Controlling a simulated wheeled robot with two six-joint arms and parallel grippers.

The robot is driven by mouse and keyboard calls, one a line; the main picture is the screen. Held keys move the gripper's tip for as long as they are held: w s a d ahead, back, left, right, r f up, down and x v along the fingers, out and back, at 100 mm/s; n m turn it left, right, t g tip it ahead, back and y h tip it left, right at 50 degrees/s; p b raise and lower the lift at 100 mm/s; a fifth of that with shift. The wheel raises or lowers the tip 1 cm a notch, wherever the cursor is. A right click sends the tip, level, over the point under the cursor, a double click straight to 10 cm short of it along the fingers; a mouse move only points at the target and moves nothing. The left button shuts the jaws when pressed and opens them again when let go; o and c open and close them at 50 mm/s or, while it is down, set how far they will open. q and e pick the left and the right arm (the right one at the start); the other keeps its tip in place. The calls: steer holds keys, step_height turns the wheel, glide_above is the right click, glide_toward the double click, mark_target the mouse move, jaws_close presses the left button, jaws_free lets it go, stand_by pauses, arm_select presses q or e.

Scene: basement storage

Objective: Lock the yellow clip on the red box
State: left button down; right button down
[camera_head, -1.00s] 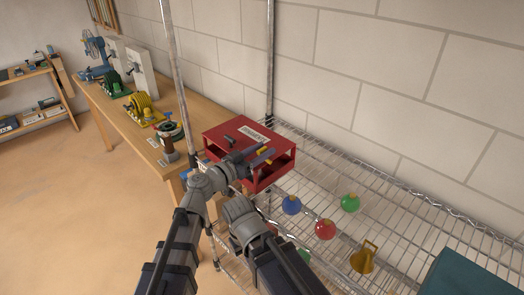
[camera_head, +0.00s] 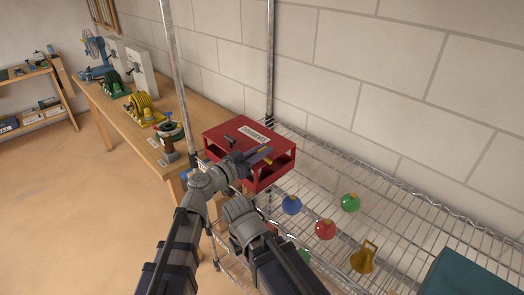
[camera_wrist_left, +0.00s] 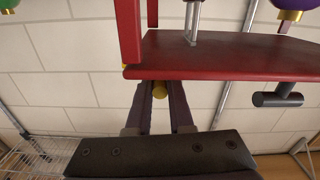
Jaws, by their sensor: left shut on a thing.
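The red box (camera_head: 229,132), with a white label and black handles on top, sits on the wire shelf by the wall. My left gripper (camera_head: 264,155) is at its front upper edge. A small part of the yellow clip (camera_head: 265,149) shows beside the fingertips. In the left wrist view, the fingers of my left gripper (camera_wrist_left: 160,92) are closed on the yellow clip (camera_wrist_left: 160,88), just at the edge of the red box (camera_wrist_left: 230,60). Most of the clip is hidden by the fingers. I cannot tell whether it is latched. My right gripper's fingers do not show.
Blue (camera_head: 291,205), red (camera_head: 325,229) and green (camera_head: 350,202) balls and a brass bell-shaped object (camera_head: 363,258) stand on the wire shelf (camera_head: 400,215), right of the box. A teal box (camera_head: 465,275) is at the lower right. A shelf post (camera_head: 176,70) stands behind my left arm.

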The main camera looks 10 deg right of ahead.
arm_select(q)
steer(key=shift+w+a+f+n, duration=0.15)
steer(key=shift+f+n, duration=0.1)
steer(key=shift+n, duration=0.35)
steer(key=c, duration=0.8)
jaws_free()
steer(key=v, duration=0.7)
steer(key=shift+s+a, duration=0.25)
steer(key=shift+a, duration=0.05)
